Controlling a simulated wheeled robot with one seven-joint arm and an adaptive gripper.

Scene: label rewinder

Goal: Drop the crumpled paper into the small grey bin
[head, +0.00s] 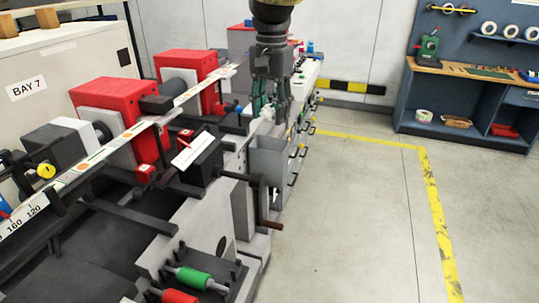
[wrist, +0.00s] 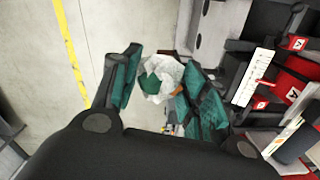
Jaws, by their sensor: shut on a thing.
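The crumpled paper (head: 267,113) is a white wad held between the teal pads of my gripper (head: 269,105). In the wrist view the wad (wrist: 160,74) shows between the two fingers of my gripper (wrist: 162,65), with a green patch on it. The small grey bin (head: 267,161) hangs on the side of the machine. In the head view the paper is above the bin's upper part, apart from it. How well they line up in depth is hard to tell. I cannot make out the bin in the wrist view.
The label rewinder, with red blocks (head: 184,65) and a label strip, fills the left side. A crank with a brown handle (head: 271,225) sticks out below the bin. The floor (head: 360,220) to the right is clear, with a yellow line. A workbench (head: 465,72) stands at the back right.

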